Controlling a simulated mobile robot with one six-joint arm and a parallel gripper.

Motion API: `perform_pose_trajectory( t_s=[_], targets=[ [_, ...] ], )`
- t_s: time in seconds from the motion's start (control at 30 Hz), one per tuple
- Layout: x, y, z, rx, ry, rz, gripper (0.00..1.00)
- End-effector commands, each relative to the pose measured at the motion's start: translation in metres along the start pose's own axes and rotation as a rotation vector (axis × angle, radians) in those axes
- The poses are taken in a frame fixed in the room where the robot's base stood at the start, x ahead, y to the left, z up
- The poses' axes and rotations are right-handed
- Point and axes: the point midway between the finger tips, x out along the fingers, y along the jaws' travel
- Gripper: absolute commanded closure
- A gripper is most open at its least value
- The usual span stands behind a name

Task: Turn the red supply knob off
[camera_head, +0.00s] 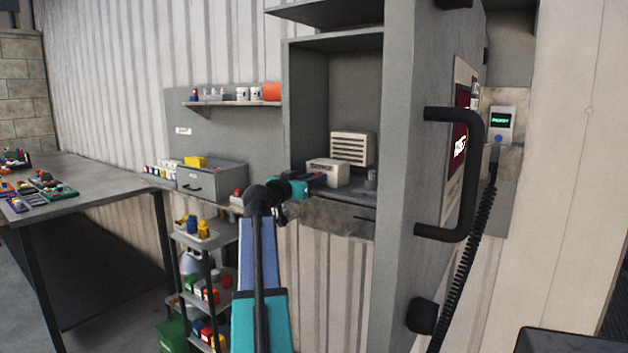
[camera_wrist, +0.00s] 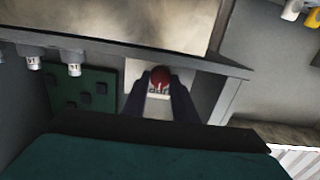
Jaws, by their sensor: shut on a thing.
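The red knob (camera_wrist: 160,76) sits on a small pale plate (camera_wrist: 136,70) with dark lettering, in the upper middle of the wrist view. My gripper (camera_wrist: 160,82) has one dark finger on each side of the knob and is shut on it. In the head view my gripper (camera_head: 318,181) reaches into the grey open cabinet, in front of a small white box (camera_head: 327,170). The knob cannot be made out there. The lettering is too blurred and partly covered to read the knob's setting.
A thick black handle (camera_head: 468,175) stands out from the grey panel to the right of my arm. A grey drawer box (camera_head: 212,181) and a loaded shelf cart (camera_head: 205,240) are to the left. In the wrist view a dark green panel (camera_wrist: 85,95) lies left of the fingers.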

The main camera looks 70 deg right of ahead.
Motion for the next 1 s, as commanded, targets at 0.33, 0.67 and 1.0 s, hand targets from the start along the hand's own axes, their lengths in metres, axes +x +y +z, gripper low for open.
perform_pose_trajectory(
  t_s=[0.33, 0.67, 1.0],
  targets=[
    [0.0005, 0.0004, 0.0008, -0.17, -0.001, 0.003, 0.97],
    [0.0005, -0.0001, 0.0002, -0.453, -0.002, 0.004, 0.97],
    [0.0006, -0.0007, 0.0, -0.772, -0.002, 0.004, 0.97]
  ],
)
